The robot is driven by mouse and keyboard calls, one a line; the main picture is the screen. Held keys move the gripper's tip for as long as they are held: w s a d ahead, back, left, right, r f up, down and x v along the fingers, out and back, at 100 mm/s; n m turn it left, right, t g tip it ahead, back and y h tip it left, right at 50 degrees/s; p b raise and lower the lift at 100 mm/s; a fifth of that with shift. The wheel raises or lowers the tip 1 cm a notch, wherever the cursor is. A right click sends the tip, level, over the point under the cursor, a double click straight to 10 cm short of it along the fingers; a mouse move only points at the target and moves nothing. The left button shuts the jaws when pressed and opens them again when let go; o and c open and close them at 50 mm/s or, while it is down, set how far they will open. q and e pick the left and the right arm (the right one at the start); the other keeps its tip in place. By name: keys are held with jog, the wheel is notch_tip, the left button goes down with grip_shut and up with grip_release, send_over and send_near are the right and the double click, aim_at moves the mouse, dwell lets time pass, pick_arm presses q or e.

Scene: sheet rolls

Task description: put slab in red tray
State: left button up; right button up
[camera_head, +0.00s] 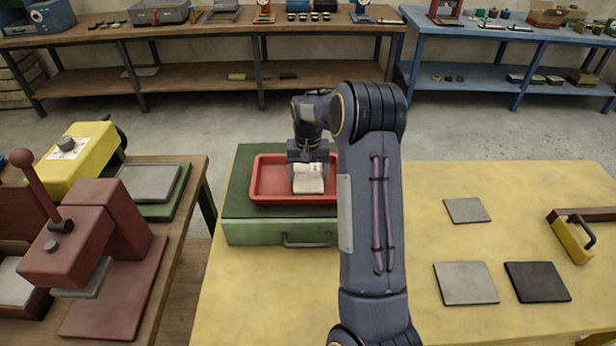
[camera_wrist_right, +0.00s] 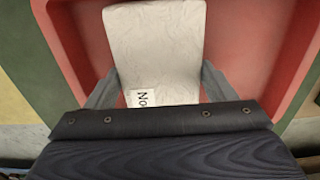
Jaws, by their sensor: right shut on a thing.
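The red tray (camera_head: 270,180) sits on top of a green box with a drawer on the yellow table. My right gripper (camera_head: 308,172) is over the tray, pointing down. It is shut on a pale, whitish slab (camera_head: 309,186) with a small printed label. In the right wrist view the slab (camera_wrist_right: 155,45) lies between the two fingers (camera_wrist_right: 158,92), with the red tray (camera_wrist_right: 240,50) around and behind it. I cannot tell whether the slab touches the tray floor. My left gripper is not in view.
The green box (camera_head: 262,232) has a front handle. Grey slabs (camera_head: 465,284) and a black one (camera_head: 537,282) lie on the yellow table (camera_head: 420,190) to the right, near a yellow-handled tool (camera_head: 572,240). A red press (camera_head: 95,240) stands on the left table.

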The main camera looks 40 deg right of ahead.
aim_at(308, 175)
jog(key=shift+r, duration=0.15)
jog(key=o, duration=1.4)
notch_tip(308, 175, up, 12)
jog(key=s+a+r+n+t+y, duration=0.25)
jog(key=s+a+r, duration=0.35)
jog(key=s+a, duration=0.6)
jog(key=s+a+f+n+t, duration=0.1)
jog(key=s+a+f, duration=0.1)
jog(key=s+a, duration=0.2)
jog(key=s+a+f+n+t+y, duration=0.1)
jog(key=s+a+f, duration=0.1)
jog(key=s+a, duration=0.3)
jog(key=s+a+f+n+t+b, duration=0.1)
jog(key=s+a+f+n, duration=0.1)
jog(key=s+a, duration=0.2)
jog(key=shift+s+a+f, duration=0.15)
jog(key=shift+s+a, duration=0.1)
jog(key=shift+s, duration=0.6)
